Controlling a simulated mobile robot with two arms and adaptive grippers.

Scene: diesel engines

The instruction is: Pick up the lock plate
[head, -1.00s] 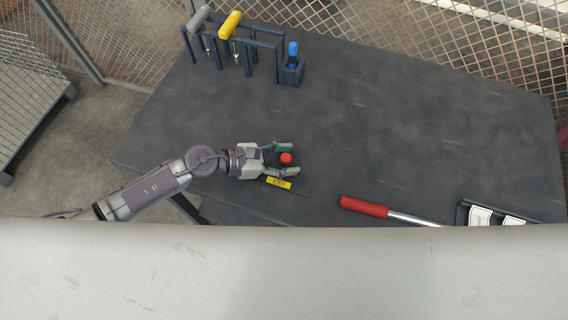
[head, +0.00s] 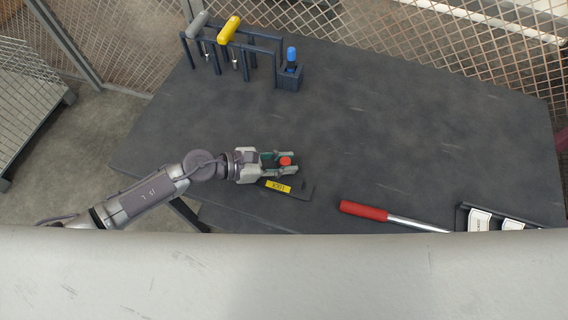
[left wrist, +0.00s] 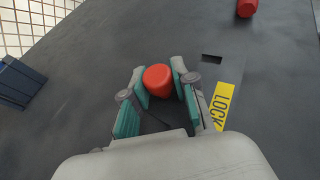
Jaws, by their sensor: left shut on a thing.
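The lock plate (head: 302,191) is a flat dark plate with a yellow label (head: 278,186). It lies on the dark table just below my left gripper in the head view. In the left wrist view the label reads LOCK (left wrist: 224,102), and a dark slot (left wrist: 212,58) shows above it. My left gripper (head: 284,161) is shut on a round red knob (left wrist: 158,79), with a teal-padded finger on either side. Whether the knob joins the plate is hard to see, since the fingers cover the space between. My right gripper is not in view.
A red-handled bar (head: 364,210) lies to the right, beside a dark rack with white tags (head: 480,219).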

